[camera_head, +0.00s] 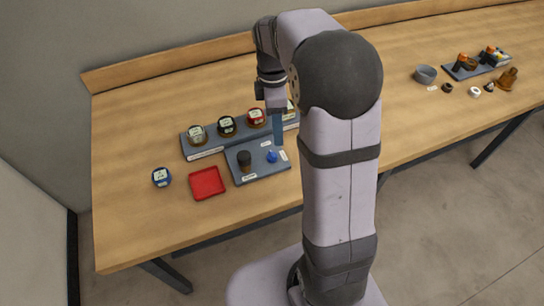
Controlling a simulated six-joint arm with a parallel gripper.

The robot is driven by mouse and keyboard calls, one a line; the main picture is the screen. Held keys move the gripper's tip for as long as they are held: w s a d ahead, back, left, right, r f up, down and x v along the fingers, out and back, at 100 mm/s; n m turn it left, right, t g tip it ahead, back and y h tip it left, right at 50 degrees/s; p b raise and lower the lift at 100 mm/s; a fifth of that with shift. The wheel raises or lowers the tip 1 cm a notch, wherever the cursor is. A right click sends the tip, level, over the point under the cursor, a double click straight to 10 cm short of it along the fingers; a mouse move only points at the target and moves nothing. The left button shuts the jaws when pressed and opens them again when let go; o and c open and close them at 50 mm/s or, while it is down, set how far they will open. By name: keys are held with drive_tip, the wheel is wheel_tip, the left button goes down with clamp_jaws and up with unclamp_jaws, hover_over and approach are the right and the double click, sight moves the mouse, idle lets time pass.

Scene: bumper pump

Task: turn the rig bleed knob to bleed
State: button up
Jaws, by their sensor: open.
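The rig is a blue-grey plate (265,171) on the table. A small blue knob (272,156), which looks like the bleed knob, stands on its right part beside a small white label. Its pointing direction is too small to read. A dark cylinder with a brown base (245,161) stands on the plate's left part. My gripper (278,141) points down over the plate's back edge, just behind the blue knob and apparently apart from it. It is open and nothing shows between the fingers. My arm hides part of the area to the right.
A blue-grey rack (205,152) with several labelled jars stands behind the plate. A red tray (207,183) and a blue-rimmed round container (161,177) lie to the left. A grey bowl (425,75) and small parts sit far right. The table's front left is clear.

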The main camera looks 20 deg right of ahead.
drive_tip(key=m+t+b, duration=0.1)
drive_tip(key=m+b, duration=0.1)
hover_over(272, 153)
wheel_tip(272, 153, down, 7)
drive_tip(key=shift+r, duration=0.15)
drive_tip(key=shift+f+p, duration=0.85)
drive_tip(key=shift+f, duration=2.75)
drive_tip(key=c, duration=1.1)
